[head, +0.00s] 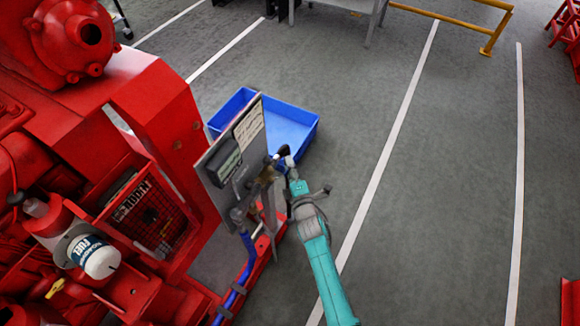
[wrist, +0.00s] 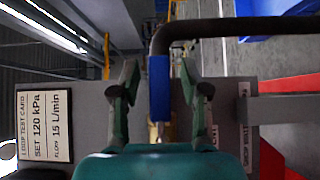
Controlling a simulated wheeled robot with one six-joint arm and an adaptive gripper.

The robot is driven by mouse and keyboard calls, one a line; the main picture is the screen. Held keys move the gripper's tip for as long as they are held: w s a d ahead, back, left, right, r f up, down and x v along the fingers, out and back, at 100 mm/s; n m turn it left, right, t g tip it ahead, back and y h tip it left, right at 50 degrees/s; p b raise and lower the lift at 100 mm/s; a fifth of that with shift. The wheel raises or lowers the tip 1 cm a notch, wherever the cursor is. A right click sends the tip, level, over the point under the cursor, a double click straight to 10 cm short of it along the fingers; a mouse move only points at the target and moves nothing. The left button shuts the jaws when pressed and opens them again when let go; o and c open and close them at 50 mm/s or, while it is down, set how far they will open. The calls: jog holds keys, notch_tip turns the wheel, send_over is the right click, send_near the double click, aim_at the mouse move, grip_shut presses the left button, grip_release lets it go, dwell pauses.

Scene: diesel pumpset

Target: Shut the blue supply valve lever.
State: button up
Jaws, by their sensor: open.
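A blue bar (wrist: 159,88), which looks like the supply valve lever, stands upright in the middle of the wrist view. A bare metal end shows below it and a dark bent tube above it. My gripper (wrist: 158,78) is open, with one finger on each side of the blue bar and a visible gap on both sides. Whether the bar is in depth between the fingertips I cannot tell. In the head view my gripper (head: 284,160) is at the right edge of the grey panel (head: 208,173). The lever cannot be made out there.
A test card (wrist: 47,125) is on the panel. A blue hose (head: 246,262) runs down below the panel beside the red pumpset (head: 160,105). A blue tray (head: 294,131) lies on the floor behind.

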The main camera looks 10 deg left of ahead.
jog(key=shift+c, duration=0.3)
grip_shut()
